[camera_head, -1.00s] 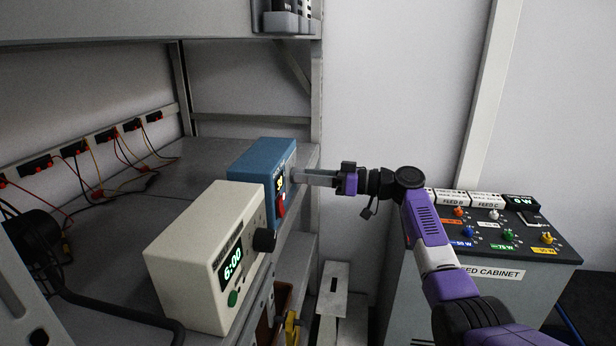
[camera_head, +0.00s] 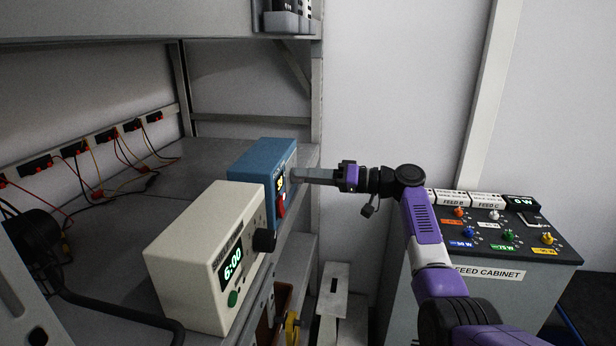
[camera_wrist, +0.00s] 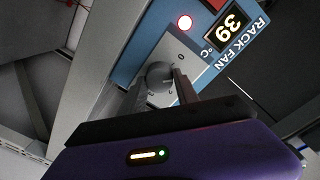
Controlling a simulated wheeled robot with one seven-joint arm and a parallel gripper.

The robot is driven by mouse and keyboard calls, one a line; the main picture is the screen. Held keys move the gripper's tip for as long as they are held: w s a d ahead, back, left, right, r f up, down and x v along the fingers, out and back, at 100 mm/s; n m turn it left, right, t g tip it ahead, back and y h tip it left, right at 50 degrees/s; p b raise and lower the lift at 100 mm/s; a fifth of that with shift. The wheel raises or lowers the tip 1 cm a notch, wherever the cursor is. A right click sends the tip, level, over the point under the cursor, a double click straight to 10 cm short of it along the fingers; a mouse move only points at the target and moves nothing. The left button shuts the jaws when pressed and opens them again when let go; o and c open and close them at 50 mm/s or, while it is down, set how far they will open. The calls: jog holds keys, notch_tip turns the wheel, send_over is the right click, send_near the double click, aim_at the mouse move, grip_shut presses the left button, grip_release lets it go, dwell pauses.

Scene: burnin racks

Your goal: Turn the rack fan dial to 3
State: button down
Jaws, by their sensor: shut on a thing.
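The rack fan unit (camera_head: 262,158) is a blue box on the shelf. In the wrist view its blue face (camera_wrist: 150,45) carries the label RACK FAN, a display (camera_wrist: 232,25) reading 39 °C and a lit red lamp (camera_wrist: 184,22). The fan dial (camera_wrist: 160,74) is a round grey knob on a light plate. My gripper (camera_head: 298,176) reaches it from the right, and its fingers (camera_wrist: 158,92) are shut on the dial, one on each side.
A cream box (camera_head: 190,262) with a 6:00 display and black knob stands in front of the blue unit. The feed cabinet (camera_head: 490,262) stands at the right. Red and yellow cables (camera_head: 120,150) run along the shelf's back. The upper shelf (camera_head: 150,22) hangs above.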

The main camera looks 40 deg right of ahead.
jog(key=shift+d+f+m+g+y+p, duration=0.2)
jog(key=shift+m+p, duration=2.6)
jog(key=shift+m, duration=3)
jog(key=shift+a+f+m+g+y+p, duration=0.1)
jog(key=shift+m+g+y+p, duration=0.15)
jog(key=shift+m+p, duration=4.05)
jog(key=m+b, duration=0.3)
jog(key=c, duration=0.9)
grip_release()
jog(key=shift+b+v, duration=0.9)
jog(key=shift+v, duration=3.05)
